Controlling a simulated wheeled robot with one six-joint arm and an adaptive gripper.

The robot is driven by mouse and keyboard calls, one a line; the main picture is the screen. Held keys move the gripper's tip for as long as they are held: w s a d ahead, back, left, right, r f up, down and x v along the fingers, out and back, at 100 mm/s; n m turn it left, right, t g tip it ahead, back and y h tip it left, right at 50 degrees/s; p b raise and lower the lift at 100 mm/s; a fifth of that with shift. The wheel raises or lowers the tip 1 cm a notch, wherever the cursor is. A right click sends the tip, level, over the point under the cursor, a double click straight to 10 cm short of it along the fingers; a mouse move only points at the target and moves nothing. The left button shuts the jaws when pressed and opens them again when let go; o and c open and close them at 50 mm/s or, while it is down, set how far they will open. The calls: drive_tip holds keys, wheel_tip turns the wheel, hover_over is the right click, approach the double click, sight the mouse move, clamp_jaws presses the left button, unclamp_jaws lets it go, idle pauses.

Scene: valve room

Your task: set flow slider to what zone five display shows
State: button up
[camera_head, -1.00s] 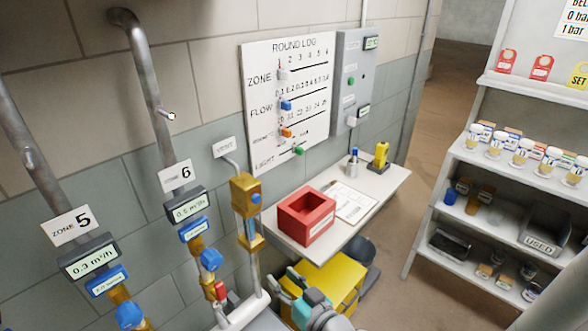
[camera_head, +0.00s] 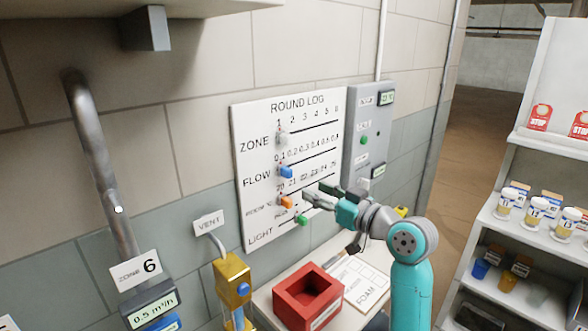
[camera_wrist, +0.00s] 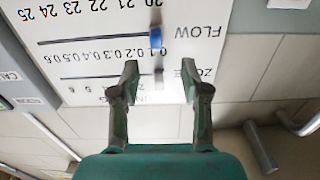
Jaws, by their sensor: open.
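The ROUND LOG board (camera_head: 248,195) on the wall holds the blue flow slider (camera_head: 286,172), at the left end of the FLOW row, near the 0.1 mark. In the wrist view, where the board is upside down, the blue flow slider (camera_wrist: 155,37) lies beyond my fingertips. My gripper (camera_head: 316,193) is open and empty in front of the board, right of and a little below the slider; its spread fingers also show in the wrist view (camera_wrist: 160,76). The zone five display is out of view now; a second earlier it read 0.3 m³/h.
The grey zone slider (camera_head: 281,138) is above the flow slider, an orange slider (camera_head: 286,202) and green light slider (camera_head: 302,219) below. A grey control box (camera_head: 367,140) is right of the board. The zone 6 display (camera_head: 152,309) reads 0.5 m³/h. A red bin (camera_head: 308,297) stands below.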

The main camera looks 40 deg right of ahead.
sight(291, 174)
drive_tip(key=w, duration=1.1)
drive_tip(key=shift+d+r, duration=0.2)
drive_tip(key=shift+r, duration=0.2)
drive_tip(key=shift+s, duration=0.1)
clamp_jaws()
